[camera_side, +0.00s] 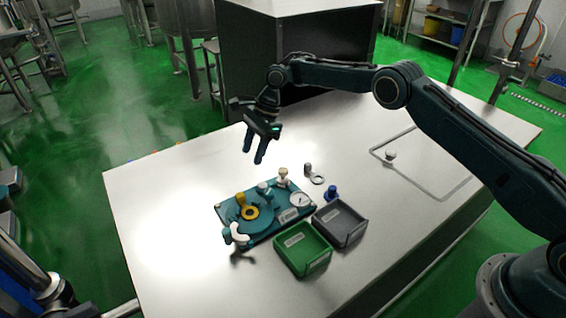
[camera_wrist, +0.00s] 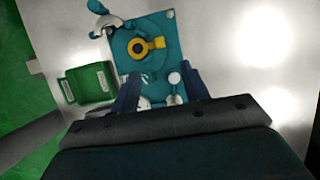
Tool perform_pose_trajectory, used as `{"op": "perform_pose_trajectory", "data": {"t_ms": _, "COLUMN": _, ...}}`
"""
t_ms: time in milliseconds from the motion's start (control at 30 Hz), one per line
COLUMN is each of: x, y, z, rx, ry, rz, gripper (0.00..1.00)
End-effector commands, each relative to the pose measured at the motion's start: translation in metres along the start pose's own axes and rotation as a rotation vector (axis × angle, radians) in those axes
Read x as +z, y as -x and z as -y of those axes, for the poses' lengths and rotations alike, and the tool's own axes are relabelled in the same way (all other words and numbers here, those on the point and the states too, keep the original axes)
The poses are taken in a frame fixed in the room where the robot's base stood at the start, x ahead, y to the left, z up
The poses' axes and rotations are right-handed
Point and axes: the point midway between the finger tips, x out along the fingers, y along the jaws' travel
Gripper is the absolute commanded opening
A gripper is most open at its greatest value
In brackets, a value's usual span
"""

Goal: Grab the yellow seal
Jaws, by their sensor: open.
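The yellow seal (camera_side: 250,211) is a ring with a tab, lying on the round part of the teal fixture plate (camera_side: 224,208). In the wrist view the yellow seal (camera_wrist: 139,47) shows above and between the fingers, with its tab pointing right. My gripper (camera_side: 254,159) is open and empty, held above the table behind the fixture and pointing down. In the wrist view my gripper (camera_wrist: 160,88) has its two dark blue fingers apart, over the lower part of the fixture, and they hide some of it.
A green bin (camera_side: 303,262) and a grey bin (camera_side: 352,224) stand in front of the fixture. A blue knob (camera_side: 332,193) and a metal ring part (camera_side: 316,178) lie to its right. A gauge (camera_side: 300,199) and a white curved handle (camera_side: 240,234) rise on the fixture. The table's left side is clear.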

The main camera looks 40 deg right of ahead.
Motion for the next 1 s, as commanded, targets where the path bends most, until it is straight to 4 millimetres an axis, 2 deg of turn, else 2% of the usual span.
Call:
{"op": "perform_pose_trajectory", "data": {"t_ms": 367, "x": 0.0, "y": -0.011, "z": -0.001, "rx": 0.004, "ry": -0.005, "rz": 0.001, "gripper": 0.45}}
{"op": "perform_pose_trajectory", "data": {"t_ms": 800, "x": -0.001, "y": -0.071, "z": -0.001, "rx": 0.004, "ry": -0.004, "rz": 0.0, "gripper": 0.45}}
{"op": "perform_pose_trajectory", "data": {"t_ms": 1000, "x": 0.0, "y": -0.086, "z": 0.0, "rx": 0.002, "ry": -0.003, "rz": 0.001, "gripper": 0.45}}
